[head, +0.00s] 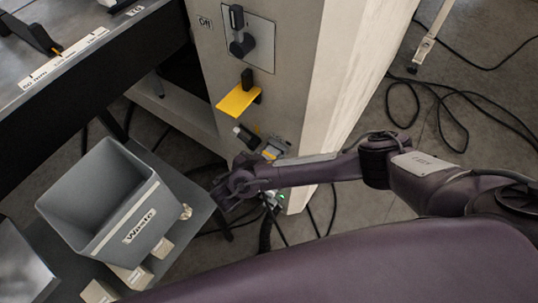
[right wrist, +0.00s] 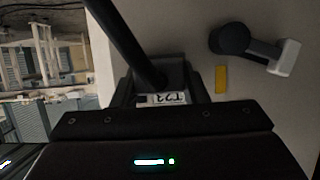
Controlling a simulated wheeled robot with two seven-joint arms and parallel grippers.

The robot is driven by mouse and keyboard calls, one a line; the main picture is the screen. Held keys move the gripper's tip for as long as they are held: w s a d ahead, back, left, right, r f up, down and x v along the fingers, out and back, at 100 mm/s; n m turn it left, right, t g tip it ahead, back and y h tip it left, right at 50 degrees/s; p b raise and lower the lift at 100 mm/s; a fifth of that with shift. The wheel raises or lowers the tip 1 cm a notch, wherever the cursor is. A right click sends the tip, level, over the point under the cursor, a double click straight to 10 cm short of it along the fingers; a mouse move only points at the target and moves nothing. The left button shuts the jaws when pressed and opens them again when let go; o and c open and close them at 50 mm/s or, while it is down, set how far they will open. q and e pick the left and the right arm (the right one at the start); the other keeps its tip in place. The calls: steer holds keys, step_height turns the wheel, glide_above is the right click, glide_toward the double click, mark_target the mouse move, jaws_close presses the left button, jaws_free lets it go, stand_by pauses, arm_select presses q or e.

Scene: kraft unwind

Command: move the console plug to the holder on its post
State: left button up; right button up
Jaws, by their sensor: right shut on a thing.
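My right gripper (head: 228,187) is in front of the lower part of the beige post (head: 325,75). In the right wrist view it (right wrist: 160,92) is shut on a dark plug (right wrist: 172,76) with a white label reading T23. A thick black cable or rod runs from the plug to the upper left. In the head view I cannot make out the plug at the gripper. A yellow ledge (head: 238,102) with a black block stands out from the post above the gripper; I cannot tell whether it is the holder. My left gripper is not in view.
A dark knob with a pale-tipped handle (right wrist: 252,46) and a yellow tag (right wrist: 221,79) are on the post face. A grey Waste bin (head: 100,195) stands left of the gripper. A dark-edged table (head: 90,70) is upper left. Black cables (head: 440,88) lie on the floor.

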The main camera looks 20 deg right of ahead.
steer(key=c, duration=0.5)
steer(key=shift+s+a, duration=0.1)
steer(key=shift+a, duration=0.05)
steer(key=shift+s+a, duration=0.9)
steer(key=shift+a, duration=0.25)
steer(key=shift+s+a, duration=0.9)
steer(key=shift+a, duration=0.25)
steer(key=shift+s, duration=0.1)
